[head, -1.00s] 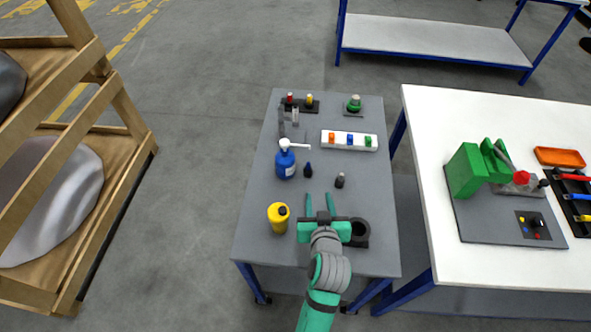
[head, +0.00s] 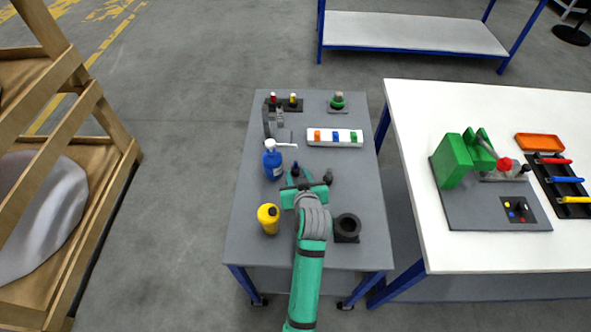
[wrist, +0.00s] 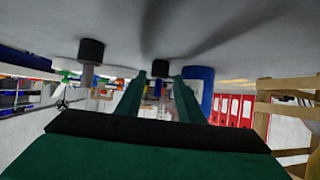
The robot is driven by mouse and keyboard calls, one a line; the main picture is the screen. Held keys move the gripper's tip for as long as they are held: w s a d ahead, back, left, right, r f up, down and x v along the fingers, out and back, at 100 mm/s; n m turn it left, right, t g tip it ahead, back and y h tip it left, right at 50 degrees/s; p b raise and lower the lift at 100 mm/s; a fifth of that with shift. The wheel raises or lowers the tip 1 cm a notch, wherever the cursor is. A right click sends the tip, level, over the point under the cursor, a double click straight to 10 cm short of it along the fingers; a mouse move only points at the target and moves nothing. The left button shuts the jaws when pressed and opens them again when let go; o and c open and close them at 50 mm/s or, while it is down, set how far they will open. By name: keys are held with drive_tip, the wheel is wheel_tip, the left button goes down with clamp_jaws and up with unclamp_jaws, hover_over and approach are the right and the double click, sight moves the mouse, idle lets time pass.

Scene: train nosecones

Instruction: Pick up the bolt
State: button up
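Two small dark pieces stand near the middle of the grey table. One, with a dark base and a grey shaft (head: 328,177), looks like a bolt; it appears at the left of the wrist view (wrist: 88,52), which is upside down. The other, a dark piece with a narrow top (head: 296,169), also shows in the wrist view (wrist: 160,68), between the finger lines and beyond the tips; which one the task calls the bolt is not certain. My gripper (head: 299,174) is open and empty, low over the table, its green fingers pointing at the narrow-topped piece.
A blue spray bottle (head: 272,162) stands close to the left of my fingers. A yellow bottle (head: 267,219) stands front left, and a black ring-shaped holder (head: 346,228) front right. A white tray (head: 346,144) with coloured pieces lies behind. A white table (head: 470,254) stands at the right.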

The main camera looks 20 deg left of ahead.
sight(296, 168)
drive_tip(key=shift+x, duration=1.4)
drive_tip(key=shift+r, duration=0.1)
drive_tip(key=shift+c, duration=0.7)
clamp_jaws()
drive_tip(key=shift+r, duration=0.15)
